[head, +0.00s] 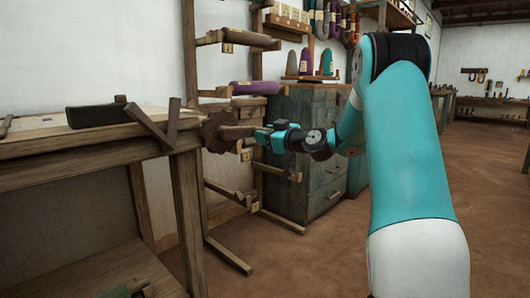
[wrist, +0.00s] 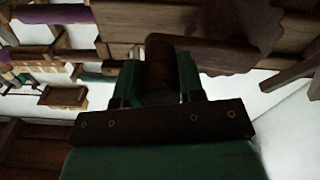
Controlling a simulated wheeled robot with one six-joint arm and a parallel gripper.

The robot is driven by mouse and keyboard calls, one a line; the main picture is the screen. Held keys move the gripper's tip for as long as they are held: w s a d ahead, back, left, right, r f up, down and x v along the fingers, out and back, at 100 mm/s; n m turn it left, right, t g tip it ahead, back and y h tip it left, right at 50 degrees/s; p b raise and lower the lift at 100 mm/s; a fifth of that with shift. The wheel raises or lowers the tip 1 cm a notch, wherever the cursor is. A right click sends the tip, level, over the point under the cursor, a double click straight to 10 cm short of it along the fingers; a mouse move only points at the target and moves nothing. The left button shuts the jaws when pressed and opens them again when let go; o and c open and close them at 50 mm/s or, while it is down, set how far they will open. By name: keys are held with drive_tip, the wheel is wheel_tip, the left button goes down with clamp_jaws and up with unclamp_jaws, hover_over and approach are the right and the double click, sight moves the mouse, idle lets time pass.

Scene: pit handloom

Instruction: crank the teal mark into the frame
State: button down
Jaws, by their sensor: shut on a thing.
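The wooden loom (head: 75,150) stands at the left, with pale cloth on its top. A dark toothed wheel (head: 214,131) sits at its right end and also shows at the upper right of the wrist view (wrist: 258,22). A wooden crank arm (wrist: 215,55) reaches from near the wheel to a dark round handle (wrist: 159,68). My gripper (head: 256,136) is beside the wheel, and in the wrist view its fingers stand on both sides of the handle, shut on it. I cannot make out the teal mark in either view.
A wooden rack (head: 188,50) with purple rolls (head: 256,88) stands behind the wheel. A dark green drawer cabinet (head: 318,150) with purple and teal cones (head: 326,62) on top is close behind my gripper. The floor (head: 300,265) in front is clear.

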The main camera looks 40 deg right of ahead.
wheel_tip(320, 180, up, 3)
drive_tip(key=n+b, duration=0.3)
drive_tip(key=b, duration=0.1)
drive_tip(key=shift+a+f+n, duration=0.1)
drive_tip(key=shift+f+n, duration=0.05)
drive_tip(key=shift+n, duration=0.25)
drive_tip(key=shift+s+a+r+n+b, duration=0.1)
drive_tip(key=shift+a+r+n+b, duration=0.2)
drive_tip(key=shift+r+n+b, duration=0.55)
drive_tip(key=shift+a+r+n+b, duration=0.25)
drive_tip(key=shift+r+n+b, duration=0.45)
drive_tip(key=shift+n+b, duration=0.15)
drive_tip(key=shift+r, duration=0.1)
drive_tip(key=c, duration=0.7)
unclamp_jaws()
drive_tip(key=shift+c, duration=0.2)
drive_tip(key=s+d+p, duration=0.1)
drive_tip(key=s+p, duration=0.1)
drive_tip(key=s, duration=1.5)
drive_tip(key=shift+s+p, duration=0.2)
drive_tip(key=shift+p, duration=0.1)
